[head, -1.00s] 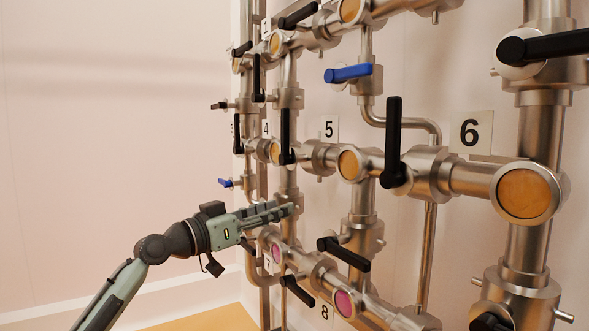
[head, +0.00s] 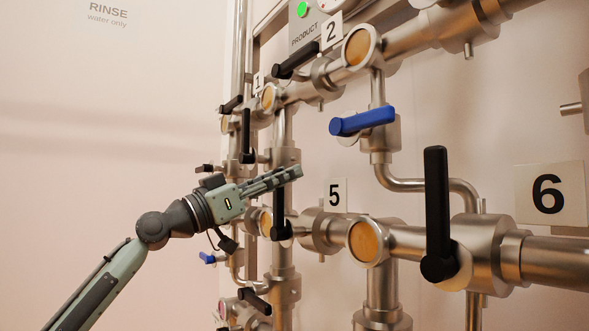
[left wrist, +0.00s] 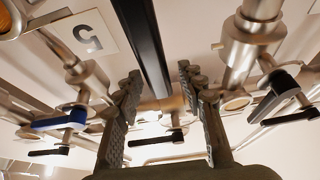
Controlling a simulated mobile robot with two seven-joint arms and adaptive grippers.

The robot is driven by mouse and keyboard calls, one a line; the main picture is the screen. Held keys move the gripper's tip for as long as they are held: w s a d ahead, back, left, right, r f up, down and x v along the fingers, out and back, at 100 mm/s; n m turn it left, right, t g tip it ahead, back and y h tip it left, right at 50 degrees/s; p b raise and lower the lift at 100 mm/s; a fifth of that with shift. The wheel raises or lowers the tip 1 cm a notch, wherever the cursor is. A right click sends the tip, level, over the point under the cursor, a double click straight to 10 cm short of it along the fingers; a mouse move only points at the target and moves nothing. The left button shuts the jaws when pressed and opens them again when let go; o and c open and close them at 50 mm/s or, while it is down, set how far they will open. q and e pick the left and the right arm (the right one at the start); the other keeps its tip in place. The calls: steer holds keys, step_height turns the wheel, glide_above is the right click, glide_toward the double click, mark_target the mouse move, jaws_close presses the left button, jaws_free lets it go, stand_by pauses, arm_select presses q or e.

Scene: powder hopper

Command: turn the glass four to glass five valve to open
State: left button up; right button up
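The valve between glass four and glass five has a black bar handle (head: 279,212) pointing straight up. Glass four (head: 265,222) is an amber round window left of it; glass five (head: 368,242) is right of it, below the label 5 (head: 335,195). My left gripper (head: 298,172) is in front of the handle's upper end and hides it. In the left wrist view, a long black handle (left wrist: 145,45) shows between the two spread fingers (left wrist: 160,75). No finger visibly closes on it. My right gripper is out of view.
A larger upright black handle (head: 437,210) stands near label 6 (head: 548,195). A blue handle (head: 362,121) is above glass five. More pipes and black handles (head: 246,135) lie behind the gripper.

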arm_select(q)
steer(key=x, duration=0.3)
steer(key=shift+w+d+r, duration=0.1)
steer(key=shift+w+d, duration=0.1)
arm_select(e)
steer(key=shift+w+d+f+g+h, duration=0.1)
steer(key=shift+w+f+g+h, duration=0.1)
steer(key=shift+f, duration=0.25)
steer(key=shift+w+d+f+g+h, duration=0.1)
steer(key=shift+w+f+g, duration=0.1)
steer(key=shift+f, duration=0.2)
arm_select(q)
steer(key=shift+c, duration=0.2)
jaws_close()
